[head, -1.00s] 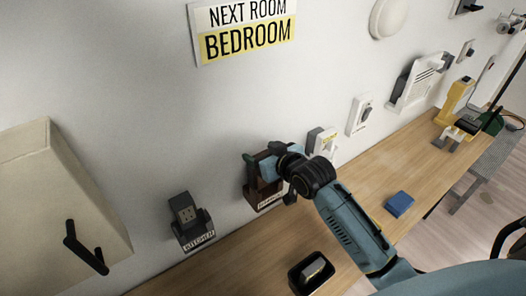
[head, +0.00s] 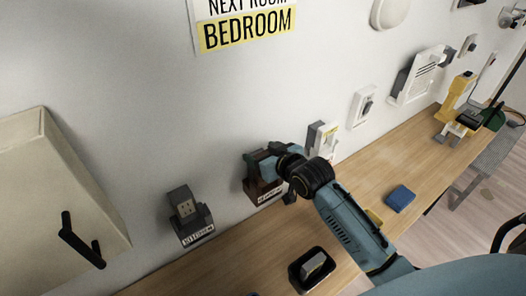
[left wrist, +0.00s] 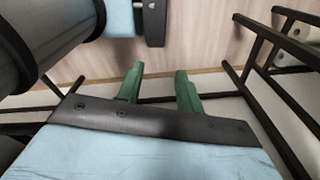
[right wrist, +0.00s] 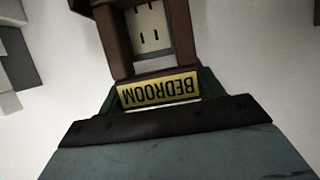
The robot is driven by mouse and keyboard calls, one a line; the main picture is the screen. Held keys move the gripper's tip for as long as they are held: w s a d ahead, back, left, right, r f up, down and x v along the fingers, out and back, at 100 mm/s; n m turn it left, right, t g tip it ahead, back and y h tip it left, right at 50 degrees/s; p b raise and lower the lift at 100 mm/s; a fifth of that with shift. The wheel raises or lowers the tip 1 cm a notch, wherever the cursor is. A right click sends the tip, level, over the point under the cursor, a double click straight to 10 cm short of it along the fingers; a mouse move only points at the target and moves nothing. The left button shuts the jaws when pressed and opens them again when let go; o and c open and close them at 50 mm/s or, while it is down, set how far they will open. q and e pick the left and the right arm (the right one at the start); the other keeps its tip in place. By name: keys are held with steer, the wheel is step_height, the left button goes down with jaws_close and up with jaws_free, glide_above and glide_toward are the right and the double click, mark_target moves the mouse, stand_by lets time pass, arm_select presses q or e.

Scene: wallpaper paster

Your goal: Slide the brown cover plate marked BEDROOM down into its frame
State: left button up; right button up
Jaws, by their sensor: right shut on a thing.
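The brown frame (head: 262,188) with its white name label is fixed to the wall above the bench, at the middle of the head view. In the right wrist view the frame (right wrist: 112,40) surrounds a pale socket (right wrist: 150,28). My right gripper (right wrist: 160,92) is shut on the cover plate, whose yellow BEDROOM label (right wrist: 158,88) appears upside down between the green fingers. The plate is close to the frame, and the socket face is uncovered. I cannot tell whether plate and frame touch. My left gripper (left wrist: 160,88) is open and empty, away from the wall.
A dark KITCHEN unit (head: 188,215) is on the wall to the left, and white wall units (head: 322,140) are to the right. A black tray (head: 313,268) and a blue block (head: 400,198) lie on the wooden bench (head: 250,250). A beige box (head: 60,190) stands out at far left.

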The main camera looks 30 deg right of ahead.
steer(key=shift+f+b, duration=0.4)
steer(key=shift+f, duration=0.4)
steer(key=o, duration=1.1)
steer(key=shift+c, duration=0.2)
steer(key=shift+s, duration=0.1)
steer(key=v, duration=1.3)
steer(key=shift+b, duration=0.4)
steer(key=shift+s+f, duration=0.1)
steer(key=shift+s, duration=0.1)
